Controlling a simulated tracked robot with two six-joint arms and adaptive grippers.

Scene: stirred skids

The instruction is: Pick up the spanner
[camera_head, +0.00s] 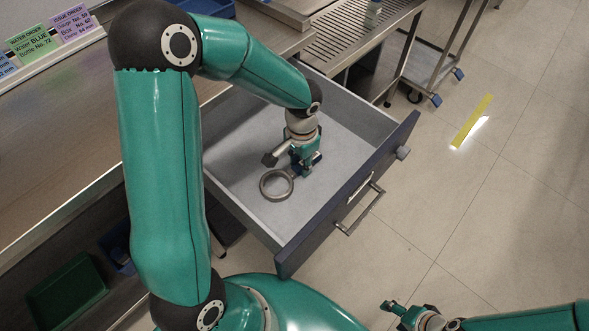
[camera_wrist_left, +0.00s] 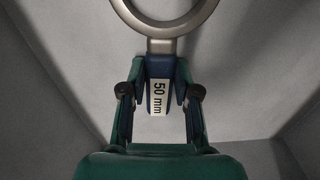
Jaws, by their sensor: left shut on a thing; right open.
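The spanner has a grey metal ring and a short dark blue handle with a white "50 mm" label. In the head view its ring (camera_head: 277,198) shows inside the open drawer (camera_head: 235,160). In the left wrist view its handle (camera_wrist_left: 158,98) sits between the two fingers of my left gripper (camera_wrist_left: 159,92), with the ring beyond the fingertips. My left gripper (camera_head: 305,165) is shut on the handle, low in the drawer. I cannot tell whether the spanner touches the drawer floor. My right gripper (camera_head: 393,308) is open and empty, over the floor at the lower right.
The drawer's dark front panel (camera_head: 330,215) has a metal handle (camera_head: 360,208). The drawer walls stand close around my left gripper. A worktop (camera_head: 60,120) with label cards (camera_head: 30,44) lies at the left. A slatted metal bench (camera_head: 345,35) stands behind. The tiled floor at right is mostly clear.

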